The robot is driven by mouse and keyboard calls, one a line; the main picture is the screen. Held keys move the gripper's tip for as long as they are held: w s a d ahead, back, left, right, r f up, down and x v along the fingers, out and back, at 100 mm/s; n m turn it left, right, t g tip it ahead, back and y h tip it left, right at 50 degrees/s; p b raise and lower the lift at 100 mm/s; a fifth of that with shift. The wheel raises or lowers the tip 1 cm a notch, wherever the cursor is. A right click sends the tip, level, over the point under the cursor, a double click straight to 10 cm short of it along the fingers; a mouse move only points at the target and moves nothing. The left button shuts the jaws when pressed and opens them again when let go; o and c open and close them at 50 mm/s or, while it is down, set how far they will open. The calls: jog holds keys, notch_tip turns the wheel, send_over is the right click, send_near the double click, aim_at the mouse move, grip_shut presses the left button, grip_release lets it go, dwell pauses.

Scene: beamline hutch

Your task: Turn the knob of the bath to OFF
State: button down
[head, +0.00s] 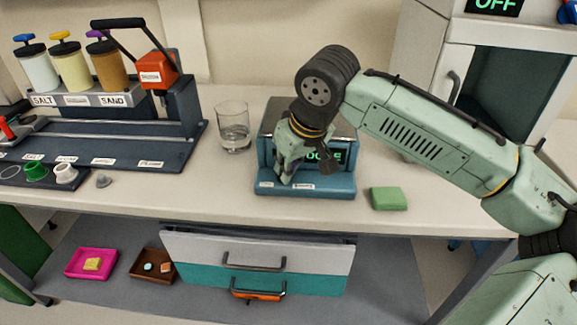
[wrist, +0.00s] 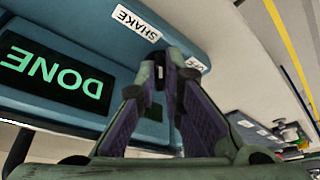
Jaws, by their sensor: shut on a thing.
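The bath (head: 340,183) is a teal box with a grey top on the bench, in the middle of the head view. Its lit display (wrist: 55,75) reads DONE, inverted in the wrist view. Its front ledge has a SHAKE label (wrist: 136,22) and a partly covered label (wrist: 196,64) that seems to read OFF. My gripper (head: 288,178) points down at the bath's front; it also shows in the wrist view (wrist: 165,62). Its fingers are closed around the small dark knob (wrist: 160,73), which is mostly hidden between them. The knob's exact pointing direction cannot be told.
A glass of water (head: 233,128) stands left of the bath, a green block (head: 388,198) to its right. A dispenser rack (head: 150,130) fills the left bench. A cabinet (head: 425,60) with an OFF display stands back right. A drawer unit (head: 255,265) is below.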

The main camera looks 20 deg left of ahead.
jog(key=m, duration=0.1)
jog(key=m+t+h, duration=0.1)
jog(key=m, duration=0.2)
jog(key=shift+s+a+m, duration=0.3)
jog(key=shift+m, duration=0.1)
jog(key=m, duration=0.1)
jog(key=m+h, duration=0.1)
jog(key=m, duration=0.1)
jog(key=m+h+p, duration=0.1)
jog(key=shift+s+a+r+m+t, duration=0.1)
jog(key=shift+a+r+m+t, duration=0.05)
jog(key=shift+a+m+t, duration=0.2)
jog(key=m+h+p, duration=0.1)
jog(key=m+p, duration=0.2)
jog(key=shift+a+r, duration=0.1)
jog(key=shift+a+m+h+p, duration=0.2)
jog(key=shift+m+h+p, duration=0.7)
jog(key=shift+m, duration=0.75)
jog(key=shift+f, duration=0.25)
jog(key=c, duration=1.7)
grip_release()
